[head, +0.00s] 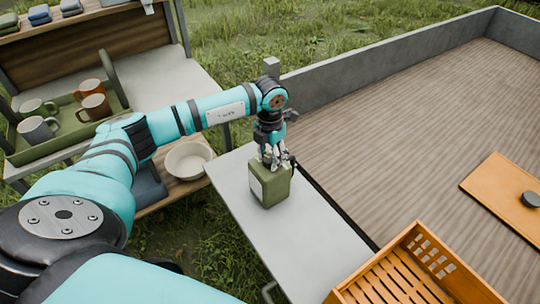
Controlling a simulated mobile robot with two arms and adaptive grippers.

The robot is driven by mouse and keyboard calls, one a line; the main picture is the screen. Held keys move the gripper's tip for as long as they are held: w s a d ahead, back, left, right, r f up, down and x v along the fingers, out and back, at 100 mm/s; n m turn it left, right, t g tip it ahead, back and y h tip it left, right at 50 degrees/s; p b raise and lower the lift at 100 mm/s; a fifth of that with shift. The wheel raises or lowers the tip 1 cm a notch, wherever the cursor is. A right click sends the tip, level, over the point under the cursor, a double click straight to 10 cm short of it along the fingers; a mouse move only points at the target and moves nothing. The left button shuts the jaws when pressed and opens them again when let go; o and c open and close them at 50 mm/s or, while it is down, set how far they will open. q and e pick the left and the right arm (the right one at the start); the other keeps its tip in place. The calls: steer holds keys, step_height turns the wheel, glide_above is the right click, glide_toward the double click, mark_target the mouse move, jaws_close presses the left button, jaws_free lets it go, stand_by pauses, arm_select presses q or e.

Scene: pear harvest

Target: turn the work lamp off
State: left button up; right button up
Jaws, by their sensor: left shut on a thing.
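A green box-shaped thing (270,189) with a pale panel on its left face stands upright on the grey table; it may be the work lamp, and no glow shows on it. My left gripper (275,161) points down at its top and is shut on its upper part. The fingers hide the top, so I cannot tell exactly which part they hold or whether there is a switch. My right gripper is not in view.
The grey table (310,248) has bare room around the box. An orange slatted crate (392,285) is at the lower right. A wooden deck with grey side walls (400,60) lies beyond. At the left are a green tray of mugs (62,140) and a white bowl (187,160).

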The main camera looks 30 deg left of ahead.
mark_target(270, 158)
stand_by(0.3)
arm_select(q)
steer(key=o, duration=1.1)
steer(key=shift+o, duration=0.2)
steer(key=shift+r, duration=0.15)
step_height(270, 158, up, 12)
steer(key=shift+f, duration=0.2)
